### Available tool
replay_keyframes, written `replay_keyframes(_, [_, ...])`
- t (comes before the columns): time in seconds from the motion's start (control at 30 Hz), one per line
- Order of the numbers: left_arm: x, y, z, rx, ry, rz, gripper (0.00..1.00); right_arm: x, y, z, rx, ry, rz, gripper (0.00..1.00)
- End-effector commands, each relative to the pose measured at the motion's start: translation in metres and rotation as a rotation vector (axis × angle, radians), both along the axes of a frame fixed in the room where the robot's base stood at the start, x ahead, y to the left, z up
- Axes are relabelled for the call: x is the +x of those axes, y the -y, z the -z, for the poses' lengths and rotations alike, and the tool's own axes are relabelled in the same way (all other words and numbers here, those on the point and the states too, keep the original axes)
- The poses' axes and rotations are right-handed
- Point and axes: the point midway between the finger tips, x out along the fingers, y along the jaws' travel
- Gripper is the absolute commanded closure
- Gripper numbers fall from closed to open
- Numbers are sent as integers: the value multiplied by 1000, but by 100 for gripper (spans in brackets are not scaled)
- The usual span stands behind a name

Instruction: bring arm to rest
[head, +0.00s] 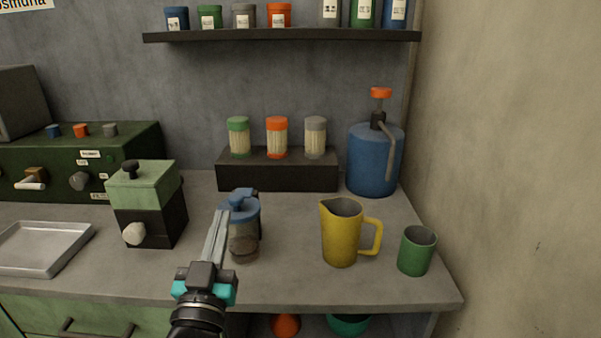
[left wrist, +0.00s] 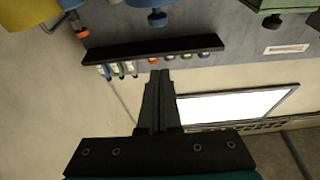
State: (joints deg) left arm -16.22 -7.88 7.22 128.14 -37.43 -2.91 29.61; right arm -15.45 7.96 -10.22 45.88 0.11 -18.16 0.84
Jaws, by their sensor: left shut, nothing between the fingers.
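My left gripper (head: 224,212) reaches up over the counter's front edge in the head view, its two thin grey fingers together and empty. The fingers pass in front of the left side of a clear jar with a blue lid (head: 243,243). I cannot tell whether they touch it. In the left wrist view, the closed dark fingers (left wrist: 160,76) point toward the wall shelf (left wrist: 150,48), and the scene is upside down. My right gripper is not in view.
A green-topped box with a knob (head: 145,200) stands left of the jar, near a metal tray (head: 42,245). A yellow pitcher (head: 340,235) and green cup (head: 417,250) stand right. A blue pump container (head: 373,160) is behind. A wall shelf (head: 285,36) holds several small containers.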

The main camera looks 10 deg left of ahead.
Motion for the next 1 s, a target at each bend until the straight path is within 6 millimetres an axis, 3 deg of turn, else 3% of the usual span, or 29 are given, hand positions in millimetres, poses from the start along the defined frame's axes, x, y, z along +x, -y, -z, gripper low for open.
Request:
replay_keyframes(0.17, [-1,-4,13,-20,-67,-17,100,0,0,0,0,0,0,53])
replay_keyframes(0.27, [-4,-8,38,-54,-185,-40,100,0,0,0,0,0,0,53])
replay_keyframes(0.47, [-26,-3,108,-116,-533,-52,100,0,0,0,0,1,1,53])
replay_keyframes(0.7, [-85,27,189,-129,-995,29,100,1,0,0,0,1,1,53])
replay_keyframes(0.83, [-125,45,219,-109,-1215,100,100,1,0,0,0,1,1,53])
replay_keyframes(1.0, [-175,64,241,-73,-1446,197,100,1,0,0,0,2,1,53])
